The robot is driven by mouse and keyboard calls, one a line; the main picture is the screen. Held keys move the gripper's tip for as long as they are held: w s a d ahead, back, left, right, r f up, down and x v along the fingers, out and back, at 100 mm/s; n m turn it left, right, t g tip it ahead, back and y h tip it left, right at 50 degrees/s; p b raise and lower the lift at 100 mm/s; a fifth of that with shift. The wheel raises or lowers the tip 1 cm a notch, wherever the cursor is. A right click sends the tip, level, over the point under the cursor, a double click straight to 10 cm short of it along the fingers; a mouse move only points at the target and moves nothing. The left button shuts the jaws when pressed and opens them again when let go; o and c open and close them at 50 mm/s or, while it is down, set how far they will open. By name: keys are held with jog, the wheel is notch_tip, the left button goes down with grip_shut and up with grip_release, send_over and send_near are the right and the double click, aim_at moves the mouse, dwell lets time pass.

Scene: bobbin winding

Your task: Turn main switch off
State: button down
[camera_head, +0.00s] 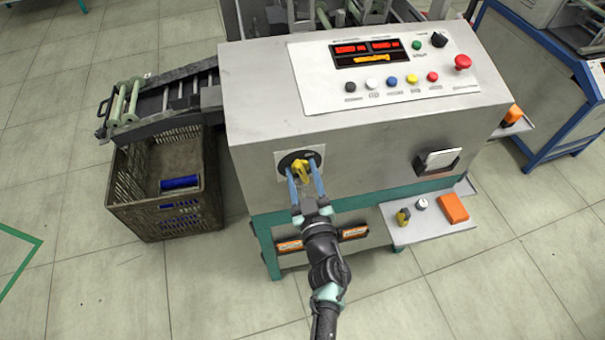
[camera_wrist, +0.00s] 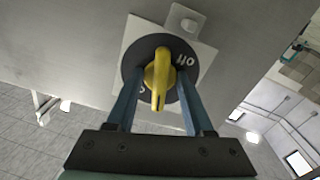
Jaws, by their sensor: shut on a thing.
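The main switch is a yellow handle (camera_head: 300,168) on a round black dial with a pale square plate, on the front left of the grey machine. In the wrist view the yellow handle (camera_wrist: 160,77) is near the top centre, its long end towards my gripper's base. White lettering shows at the dial's upper right and part of a mark at its left. My gripper (camera_head: 303,173) reaches up from below with its blue fingers on both sides of the handle. In the wrist view my gripper (camera_wrist: 158,85) is shut on the handle; the contact points are partly hidden.
A control panel (camera_head: 385,68) with coloured buttons and a red emergency button (camera_head: 462,62) tops the machine. A dark crate (camera_head: 170,220) holding a blue roll (camera_head: 180,183) stands left. A side shelf (camera_head: 430,226) carries an orange box (camera_head: 453,208) and small items.

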jog(key=shift+n, duration=0.4)
jog(key=n+b, duration=0.1)
jog(key=n, duration=0.2)
jog(key=shift+n, duration=0.4)
jog(key=shift+f+n+b, duration=0.1)
jog(key=shift+n+b, duration=0.35)
jog(key=shift+n, duration=1.45)
